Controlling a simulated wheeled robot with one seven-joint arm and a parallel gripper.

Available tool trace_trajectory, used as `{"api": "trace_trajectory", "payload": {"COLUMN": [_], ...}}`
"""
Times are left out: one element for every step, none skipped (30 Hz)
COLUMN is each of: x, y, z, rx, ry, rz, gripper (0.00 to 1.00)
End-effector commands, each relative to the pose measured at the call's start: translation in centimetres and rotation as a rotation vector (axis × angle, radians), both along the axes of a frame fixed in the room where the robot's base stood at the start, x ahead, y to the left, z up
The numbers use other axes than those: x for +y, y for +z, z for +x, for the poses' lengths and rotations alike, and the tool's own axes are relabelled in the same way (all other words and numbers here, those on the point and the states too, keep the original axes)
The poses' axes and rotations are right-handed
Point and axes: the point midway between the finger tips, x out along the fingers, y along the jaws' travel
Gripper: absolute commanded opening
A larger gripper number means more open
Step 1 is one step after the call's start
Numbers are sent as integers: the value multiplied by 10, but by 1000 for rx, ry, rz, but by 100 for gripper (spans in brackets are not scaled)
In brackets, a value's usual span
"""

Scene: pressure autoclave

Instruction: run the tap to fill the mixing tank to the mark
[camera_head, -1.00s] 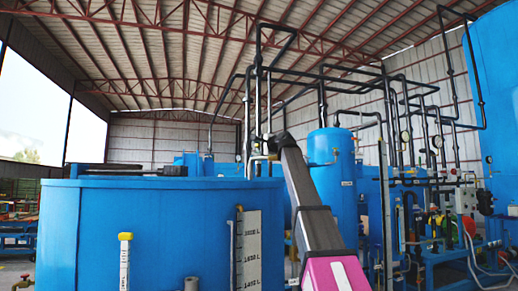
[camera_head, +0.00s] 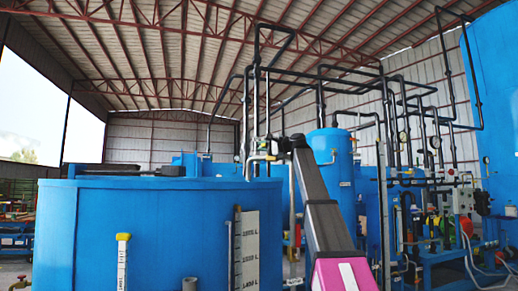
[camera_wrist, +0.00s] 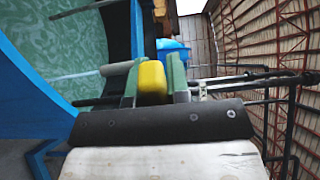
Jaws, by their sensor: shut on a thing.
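The blue mixing tank (camera_head: 135,235) fills the lower left of the head view. A white level scale (camera_head: 246,250) with litre marks runs up its outside; the digits are blurred. In the wrist view I look over its rim (camera_wrist: 40,108) at a rippled green-blue surface (camera_wrist: 60,42) inside. My gripper (camera_wrist: 153,72) is shut on a yellow piece (camera_wrist: 152,84), which looks like the tap handle. A grey pipe end (camera_wrist: 116,69) is beside it, over the tank's opening. In the head view a pale bent pipe (camera_head: 262,158) stands by my arm's far end; the grip is too small to make out there.
A white post with a yellow top (camera_head: 123,262) stands before the tank. A tall blue vessel (camera_head: 331,170), black overhead pipes with gauges (camera_head: 404,137) and a pump area (camera_head: 440,235) crowd the right.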

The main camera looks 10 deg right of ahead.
Motion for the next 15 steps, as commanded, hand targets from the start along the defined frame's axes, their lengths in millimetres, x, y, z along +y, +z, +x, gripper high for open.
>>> {"api": "trace_trajectory", "payload": {"x": [-5,-7,-10,-12,-14,-16,-18,-20,-22,-24,-26,-28,-30,-31,-32], "y": [0,0,1,1,1,1,0,0,0,0,0,0,0,0,0], "z": [0,-2,-4,-5,-6,-8,-8,-9,-10,-11,-12,-13,-13,-14,-15], "rx": [1,1,1,1,0,0,0,0,1,1,0,-1,0,1,1], "ry": [42,68,102,127,154,186,210,232,261,283,301,326,344,360,380], "rz": [-2,-1,-2,-2,-2,-2,-2,-1,-2,-2,-2,-2,-2,-2,-2], "gripper": [0,0,0,0,0,0,0,0,0,0,0,0,0,0,0]}}
